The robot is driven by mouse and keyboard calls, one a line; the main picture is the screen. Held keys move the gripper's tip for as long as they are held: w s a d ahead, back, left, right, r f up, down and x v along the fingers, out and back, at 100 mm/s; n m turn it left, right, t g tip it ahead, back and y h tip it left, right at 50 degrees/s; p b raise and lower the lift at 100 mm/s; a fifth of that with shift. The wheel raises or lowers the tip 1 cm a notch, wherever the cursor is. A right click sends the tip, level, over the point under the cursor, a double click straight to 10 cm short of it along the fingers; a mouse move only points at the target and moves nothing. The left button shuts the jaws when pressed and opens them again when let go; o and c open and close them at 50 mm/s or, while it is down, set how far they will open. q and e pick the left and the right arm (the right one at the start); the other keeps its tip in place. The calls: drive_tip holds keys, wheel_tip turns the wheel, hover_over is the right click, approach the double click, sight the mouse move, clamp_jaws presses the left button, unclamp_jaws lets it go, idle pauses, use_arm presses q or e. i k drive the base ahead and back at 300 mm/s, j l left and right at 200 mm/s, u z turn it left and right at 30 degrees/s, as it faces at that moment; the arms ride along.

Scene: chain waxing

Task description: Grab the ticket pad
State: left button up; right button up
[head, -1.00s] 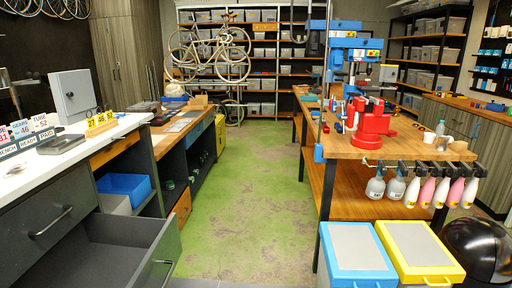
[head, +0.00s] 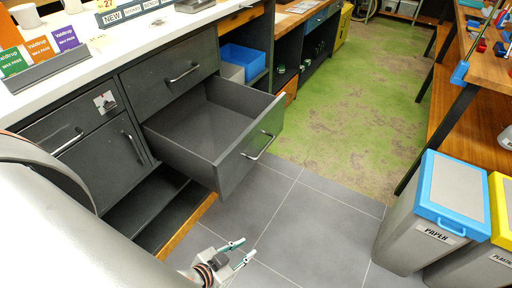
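I cannot pick out a ticket pad for certain in the head view. My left gripper (head: 240,252) is low at the bottom centre, over the grey tiled floor, in front of the counter and below the open drawer. Its two fingers are apart with nothing between them. The drawer (head: 232,155) is pulled out of the dark counter, and the part of its inside that I see is empty. My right gripper is not in view.
The white countertop (head: 160,35) carries a holder with coloured wax pass cards (head: 40,52), cups and small signs (head: 128,10). A blue-lidded paper bin (head: 452,190) and a yellow-lidded bin (head: 497,205) stand at right. The floor between (head: 310,225) is clear.

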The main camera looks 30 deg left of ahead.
sight(102, 44)
drive_tip(key=u, duration=1.85)
drive_tip(key=l+z, duration=0.1)
drive_tip(key=l, duration=0.2)
drive_tip(key=i+l, duration=0.15)
drive_tip(key=l, duration=0.15)
drive_tip(key=k+z, duration=0.05)
